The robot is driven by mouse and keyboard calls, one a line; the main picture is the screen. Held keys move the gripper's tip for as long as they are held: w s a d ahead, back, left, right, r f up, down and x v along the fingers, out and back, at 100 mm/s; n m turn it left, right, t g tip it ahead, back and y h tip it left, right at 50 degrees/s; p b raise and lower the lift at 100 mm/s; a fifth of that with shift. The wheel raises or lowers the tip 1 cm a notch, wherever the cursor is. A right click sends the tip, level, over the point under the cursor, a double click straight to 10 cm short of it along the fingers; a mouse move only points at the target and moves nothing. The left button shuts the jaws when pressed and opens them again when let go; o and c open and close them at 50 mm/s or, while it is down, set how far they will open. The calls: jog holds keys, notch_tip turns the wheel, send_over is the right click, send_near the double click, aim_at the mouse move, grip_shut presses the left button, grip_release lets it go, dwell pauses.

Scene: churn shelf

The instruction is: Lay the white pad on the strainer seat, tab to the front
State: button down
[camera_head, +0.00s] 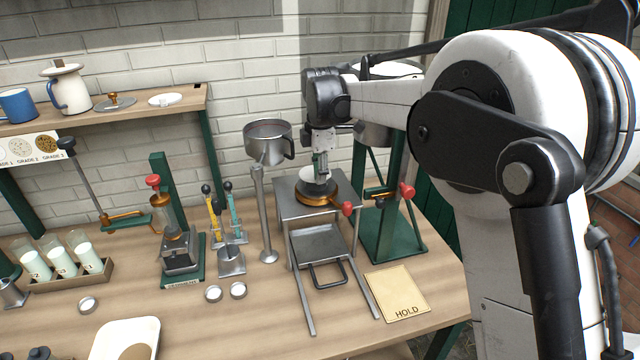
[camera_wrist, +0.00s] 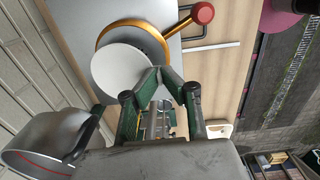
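The white pad (camera_wrist: 122,72) is a flat round disc. It also shows in the head view (camera_head: 309,176), just above a copper-rimmed round seat (camera_head: 318,199) on a grey metal stand. I take this as the strainer seat; its gold rim (camera_wrist: 150,30) and red-knobbed handle (camera_wrist: 203,13) show in the wrist view. The pad overlaps the seat but looks off-centre there, leaving part of the rim bare. My gripper (camera_wrist: 160,72) has its green fingertips closed together at the pad's edge, apparently on its tab. The tab is hidden by the fingers.
A metal funnel bowl (camera_head: 268,133) on a post stands left of the seat, close to my wrist. A green stand (camera_head: 396,238) with a red-knobbed valve is at the right. A HOLD card (camera_head: 398,293) lies in front. A shelf (camera_head: 190,99) is at the left.

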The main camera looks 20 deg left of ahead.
notch_tip(320, 180, down, 3)
jog(key=shift+f, duration=0.2)
jog(key=c, duration=1.9)
grip_release()
notch_tip(320, 180, up, 12)
jog(key=shift+s+r+b, duration=0.1)
jog(key=shift+s+b, duration=0.05)
jog(key=shift+b, duration=0.3)
jog(key=shift+d, duration=0.15)
